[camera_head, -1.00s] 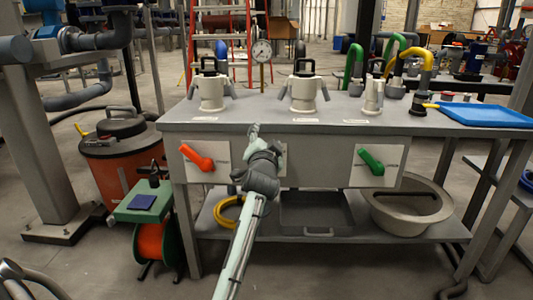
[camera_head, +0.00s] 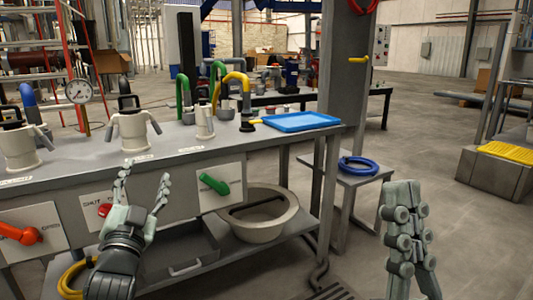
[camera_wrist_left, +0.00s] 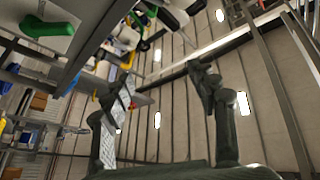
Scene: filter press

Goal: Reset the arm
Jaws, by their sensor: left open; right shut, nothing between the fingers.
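My left gripper (camera_head: 144,180) is open and empty, its fingers spread upward in front of the bench panel. It partly covers the plate of the red handle (camera_head: 104,210). In the left wrist view its two fingers (camera_wrist_left: 160,78) stand apart with nothing between them. My right gripper (camera_head: 403,190) is shut and empty, pointing up over open floor at the right. An orange handle (camera_head: 20,233) is on the panel at the far left. A green handle (camera_head: 214,184) is right of the left gripper; it also shows in the left wrist view (camera_wrist_left: 48,26).
The grey bench (camera_head: 175,160) carries white fittings, a gauge (camera_head: 78,91) behind and a blue tray (camera_head: 300,122). A grey basin (camera_head: 262,228) sits on its lower shelf. A blue coil (camera_head: 358,166) lies on a small table.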

